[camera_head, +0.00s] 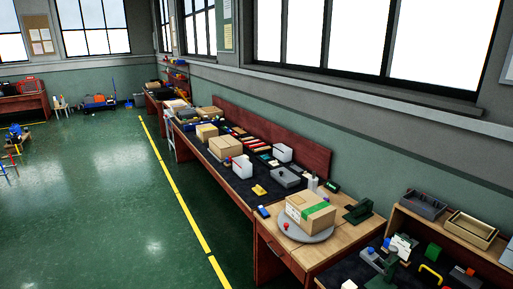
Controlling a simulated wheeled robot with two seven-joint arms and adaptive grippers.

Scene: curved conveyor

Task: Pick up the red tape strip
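Several small flat strips, some red or dark red (254,144), lie on the dark top of the long bench (267,200) along the right wall. They are far away and too small to tell whether one is the red tape strip. Neither of my grippers is in view.
Cardboard boxes (226,147), white boxes (242,167) and a grey tray (286,178) stand on the bench. Nearer, a taped carton (310,211) sits on a round grey plate (306,234). Open green floor (100,200) lies left, with a yellow line (185,211) beside the bench.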

